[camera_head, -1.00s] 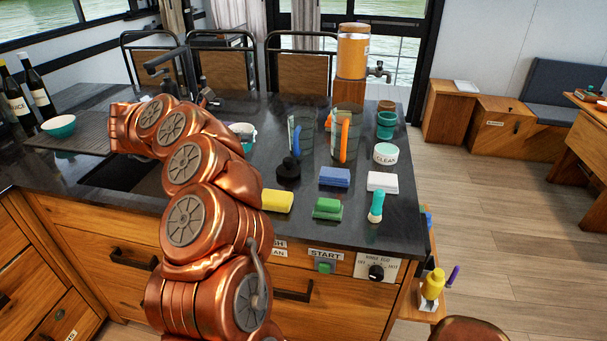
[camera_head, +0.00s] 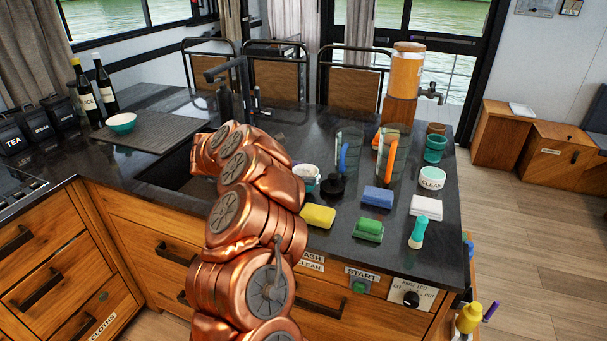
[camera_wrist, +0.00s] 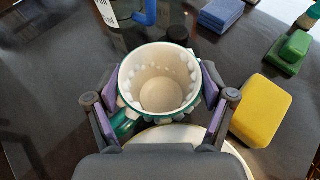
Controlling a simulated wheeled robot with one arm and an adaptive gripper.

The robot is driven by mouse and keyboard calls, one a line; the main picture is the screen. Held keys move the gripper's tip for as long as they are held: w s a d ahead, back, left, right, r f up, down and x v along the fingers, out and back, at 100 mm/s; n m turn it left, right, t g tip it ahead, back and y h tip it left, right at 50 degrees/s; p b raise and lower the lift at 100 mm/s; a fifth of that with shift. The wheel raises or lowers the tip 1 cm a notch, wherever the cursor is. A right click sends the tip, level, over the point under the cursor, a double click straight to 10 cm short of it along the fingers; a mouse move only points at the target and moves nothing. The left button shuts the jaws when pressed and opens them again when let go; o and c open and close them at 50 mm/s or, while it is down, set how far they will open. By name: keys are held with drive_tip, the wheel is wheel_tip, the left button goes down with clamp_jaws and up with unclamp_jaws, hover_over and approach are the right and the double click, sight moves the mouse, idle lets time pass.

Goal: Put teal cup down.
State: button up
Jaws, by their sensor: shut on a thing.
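The teal cup (camera_wrist: 158,82) is upright, with a white inside and a teal outer wall with white bumps. In the wrist view it sits between the two fingers of my gripper (camera_wrist: 163,98), which is shut on it. The cup looks empty. In the head view a white-rimmed vessel (camera_head: 309,173), likely this cup, shows just past my arm, behind the yellow sponge (camera_head: 318,216). My gripper is hidden behind my arm there. Whether the cup's base touches the counter (camera_head: 330,260) cannot be told.
A pale round rim (camera_wrist: 195,133) lies below the cup. The sink is left.

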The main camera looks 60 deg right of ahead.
drive_tip(key=shift+f, duration=0.5)
drive_tip(key=shift+f+b, duration=0.2)
drive_tip(key=shift+b, duration=0.15)
drive_tip(key=o, duration=1.1)
drive_tip(key=shift+o, duration=0.2)
drive_tip(key=shift+r, duration=0.1)
drive_tip(key=shift+r+p, duration=0.15)
drive_tip(key=shift+p, duration=0.25)
drive_tip(key=shift+w+a, duration=0.1)
drive_tip(key=shift+w, duration=0.05)
drive_tip(key=b+v, duration=0.4)
drive_tip(key=v, duration=0.6)
drive_tip(key=shift+w+a, duration=0.1)
drive_tip(key=shift+a, duration=0.05)
drive_tip(key=shift+w+a+r, duration=0.3)
drive_tip(key=shift+a+r, duration=0.05)
drive_tip(key=shift+a, duration=0.1)
